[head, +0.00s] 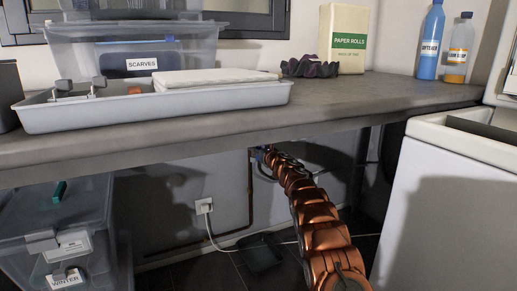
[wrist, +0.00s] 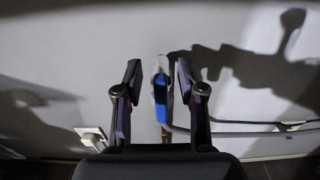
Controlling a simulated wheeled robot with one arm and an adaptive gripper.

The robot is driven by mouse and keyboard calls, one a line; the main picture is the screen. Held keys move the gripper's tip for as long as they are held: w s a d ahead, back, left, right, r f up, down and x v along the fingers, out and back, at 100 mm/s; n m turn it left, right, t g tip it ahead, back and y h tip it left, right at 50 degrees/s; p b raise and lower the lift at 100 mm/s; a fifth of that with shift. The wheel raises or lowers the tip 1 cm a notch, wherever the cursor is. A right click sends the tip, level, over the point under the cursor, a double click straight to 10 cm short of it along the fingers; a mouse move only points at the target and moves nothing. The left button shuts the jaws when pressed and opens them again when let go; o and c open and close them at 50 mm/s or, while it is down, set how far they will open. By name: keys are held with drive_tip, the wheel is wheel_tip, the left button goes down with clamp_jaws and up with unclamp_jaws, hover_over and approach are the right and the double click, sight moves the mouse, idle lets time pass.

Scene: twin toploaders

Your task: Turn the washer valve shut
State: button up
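The washer valve shows as a blue handle (wrist: 161,87) in the wrist view, in front of the pale wall. Brass-coloured metal shows below it. My gripper (wrist: 156,78) is open, with its two dark fingers on either side of the blue handle. A gap shows on the left of the handle; the right finger is close to it, and I cannot tell whether they touch. In the head view my copper-coloured arm reaches under the counter to the wall, where a small bit of blue (head: 258,153) shows. My arm hides most of the gripper and valve there.
The grey counter (head: 200,127) runs above my arm. A pipe (head: 250,190) runs down the wall, left of my arm. A wall socket (head: 204,206) has a white cord. Storage bins (head: 95,215) stand at left below; a white machine (head: 440,210) stands at right.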

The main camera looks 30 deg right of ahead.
drive_tip(key=shift+c, duration=0.4)
clamp_jaws()
